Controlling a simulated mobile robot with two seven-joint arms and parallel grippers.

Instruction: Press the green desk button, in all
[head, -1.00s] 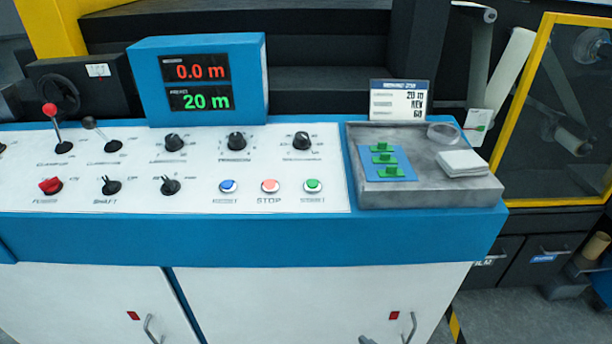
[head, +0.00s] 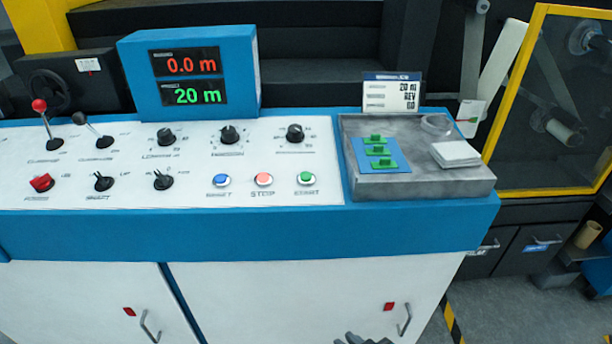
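The green desk button (head: 306,178) is a round cap in a pale ring, the rightmost of three buttons in the front row of the white control panel, labelled START. The red STOP button (head: 264,180) and the blue button (head: 222,181) sit to its left. A grey part, apparently my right gripper (head: 364,339), just shows at the bottom edge, in front of the cabinet and well below the button. Its fingers are mostly cut off, so its opening cannot be told. My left gripper is not in view. Nothing touches the buttons.
A display (head: 188,78) reads 0.0 m in red and 20 m in green. Levers and knobs fill the panel's left and back. A grey tray (head: 415,185) at the right holds a blue plate (head: 366,164) with green pieces, white sheets (head: 455,154) and a clear ring.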

